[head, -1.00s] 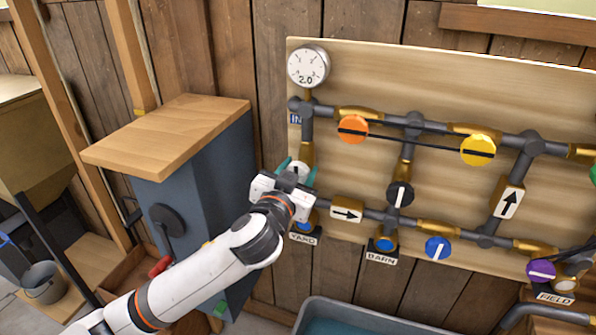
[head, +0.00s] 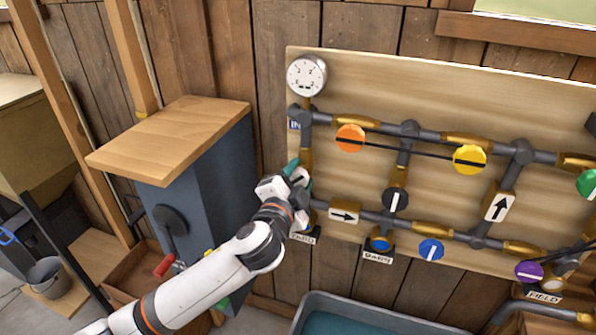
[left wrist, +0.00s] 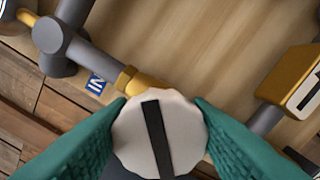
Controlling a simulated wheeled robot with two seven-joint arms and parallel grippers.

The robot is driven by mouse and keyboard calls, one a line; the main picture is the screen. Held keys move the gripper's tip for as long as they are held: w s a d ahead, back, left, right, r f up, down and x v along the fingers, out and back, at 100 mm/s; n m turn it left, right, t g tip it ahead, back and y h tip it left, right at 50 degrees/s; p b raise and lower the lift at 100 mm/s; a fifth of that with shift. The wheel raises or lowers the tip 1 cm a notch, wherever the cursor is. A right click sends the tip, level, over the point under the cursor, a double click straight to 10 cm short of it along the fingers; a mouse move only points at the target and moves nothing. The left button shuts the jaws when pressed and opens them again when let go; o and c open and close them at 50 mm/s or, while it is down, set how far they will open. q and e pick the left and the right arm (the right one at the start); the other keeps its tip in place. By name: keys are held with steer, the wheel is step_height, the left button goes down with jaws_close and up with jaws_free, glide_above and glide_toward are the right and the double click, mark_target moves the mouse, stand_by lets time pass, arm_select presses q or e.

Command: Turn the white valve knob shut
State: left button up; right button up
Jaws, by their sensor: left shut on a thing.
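The white valve knob (left wrist: 190,140) sits on the board's left vertical pipe, below the round gauge. In the left wrist view it has a scalloped rim and a dark bar across its face, set at an angle to the pipe behind it. My left gripper (head: 297,172) is shut on the knob, with a green finger (left wrist: 75,145) against each side. In the head view the gripper hides most of the knob. My right gripper is not in view.
The gauge (head: 306,76) is above; its reading is too small to tell. Orange (head: 350,138), yellow (head: 470,159), black (head: 396,200), blue (head: 431,250) and purple (head: 529,271) knobs sit to the right. A blue-grey cabinet (head: 215,180) stands left; a trough (head: 375,311) lies below.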

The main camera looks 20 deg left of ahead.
arm_select(q)
steer(key=m+p, duration=0.2)
steer(key=m, duration=0.3)
steer(key=shift+p, duration=0.4)
steer(key=shift+f+m+p, duration=0.1)
steer(key=shift+m+p, duration=0.65)
steer(key=shift+m, duration=1.05)
steer(key=shift+f, duration=0.1)
steer(key=o, duration=1)
steer(key=shift+s+f, duration=0.1)
steer(key=shift+s, duration=0.4)
steer(key=s+b, duration=0.4)
steer(key=s, duration=0.7)
steer(key=shift+a, duration=0.15)
